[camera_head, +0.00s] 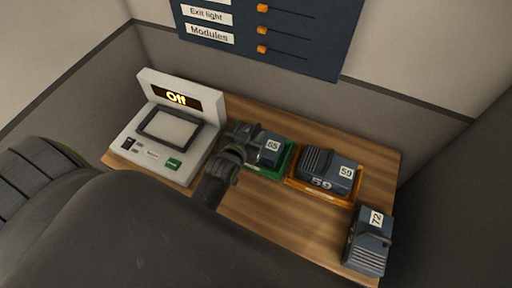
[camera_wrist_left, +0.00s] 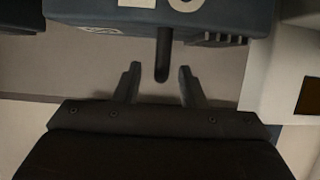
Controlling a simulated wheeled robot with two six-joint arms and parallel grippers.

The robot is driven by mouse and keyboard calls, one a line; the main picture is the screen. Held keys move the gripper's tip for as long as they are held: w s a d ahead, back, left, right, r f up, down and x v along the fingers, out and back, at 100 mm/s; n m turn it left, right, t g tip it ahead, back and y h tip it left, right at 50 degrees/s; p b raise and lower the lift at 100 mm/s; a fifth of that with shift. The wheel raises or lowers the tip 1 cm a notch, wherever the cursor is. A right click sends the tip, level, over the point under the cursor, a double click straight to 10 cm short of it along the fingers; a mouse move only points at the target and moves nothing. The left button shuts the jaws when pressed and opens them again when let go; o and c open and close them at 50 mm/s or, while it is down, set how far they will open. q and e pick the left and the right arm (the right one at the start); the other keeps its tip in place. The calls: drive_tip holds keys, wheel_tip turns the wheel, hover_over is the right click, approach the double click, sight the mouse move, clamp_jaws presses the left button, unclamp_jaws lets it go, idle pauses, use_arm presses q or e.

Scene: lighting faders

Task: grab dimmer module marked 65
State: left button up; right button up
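The dimmer module marked 65 (camera_head: 271,148) is a dark blue-grey block sitting in a green tray (camera_head: 268,173) on the wooden desk. My left gripper (camera_head: 240,142) is at its left side and hides part of it. In the left wrist view, the gripper (camera_wrist_left: 160,75) is open. A dark rod-like handle (camera_wrist_left: 163,50) sticks out from a blue-grey module (camera_wrist_left: 230,18) and its end lies between the fingertips, with gaps on both sides. The pale marking on that module is cut off there. My right gripper is not in view.
A module marked 59 (camera_head: 322,166) sits in an orange tray (camera_head: 318,192) to the right. A module marked 72 (camera_head: 370,242) stands at the desk's right end. A white console reading "Off" (camera_head: 150,158) stands left. A fader panel (camera_head: 275,40) hangs on the wall.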

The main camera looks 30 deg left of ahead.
use_arm(q)
drive_tip(key=shift+b+x, duration=0.5)
drive_tip(key=shift+x, duration=0.6)
clamp_jaws()
idle(0.6)
drive_tip(key=shift+r, duration=0.15)
